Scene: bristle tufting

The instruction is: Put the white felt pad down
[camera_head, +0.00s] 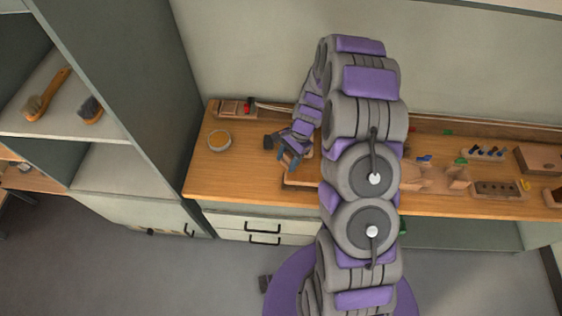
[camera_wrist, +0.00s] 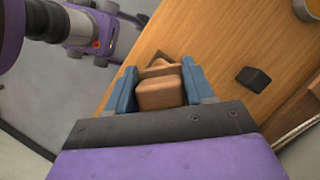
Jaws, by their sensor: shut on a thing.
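I cannot make out a white felt pad in either view. In the head view my gripper (camera_head: 281,152) is over the left part of the wooden worktop (camera_head: 245,181), beside a low wooden piece (camera_head: 302,181). The held block cannot be made out there.
A round dish with amber contents (camera_head: 219,140) stands left on the worktop. A black block (camera_wrist: 253,79) lies right of my gripper in the wrist view. A peg rack (camera_head: 486,153) and a holed block (camera_head: 498,189) stand at the right. Shelves with brushes (camera_head: 46,94) are far left.

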